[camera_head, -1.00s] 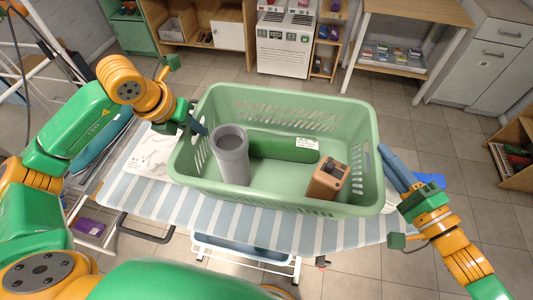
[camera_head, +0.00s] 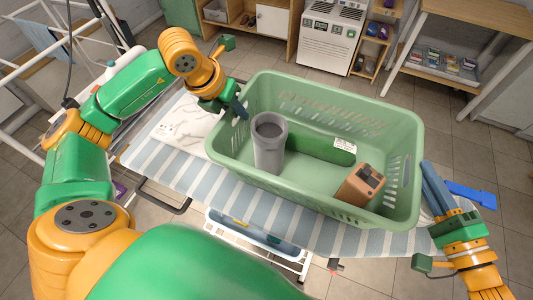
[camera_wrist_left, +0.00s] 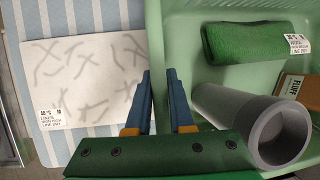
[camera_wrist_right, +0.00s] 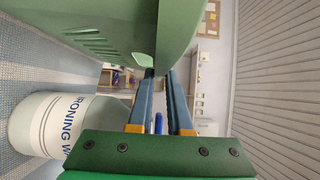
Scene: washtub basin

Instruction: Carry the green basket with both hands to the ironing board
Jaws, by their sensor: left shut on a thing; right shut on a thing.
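The green basket (camera_head: 245,150) stands on the striped ironing board (camera_head: 165,158), looking level. In it are a grey cylinder (camera_head: 269,150), a rolled green cloth (camera_head: 315,147) and a brown box (camera_head: 360,185). My left gripper (camera_head: 240,112) is shut on the basket's left end; its fingers also show in the left wrist view (camera_wrist_left: 160,95). My right gripper (camera_head: 432,185) is at the basket's right end, shut on its rim. In the right wrist view its fingertips (camera_wrist_right: 158,75) meet the green wall (camera_wrist_right: 120,30); the exact contact is partly hidden.
A folded white patterned cloth (camera_head: 183,125) lies on the board left of the basket. A white container lettered "IRONING W" (camera_wrist_right: 45,125) shows in the right wrist view. A drying rack (camera_head: 60,50) stands at left, a wooden table (camera_head: 475,18) at back right. Tiled floor is open at right.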

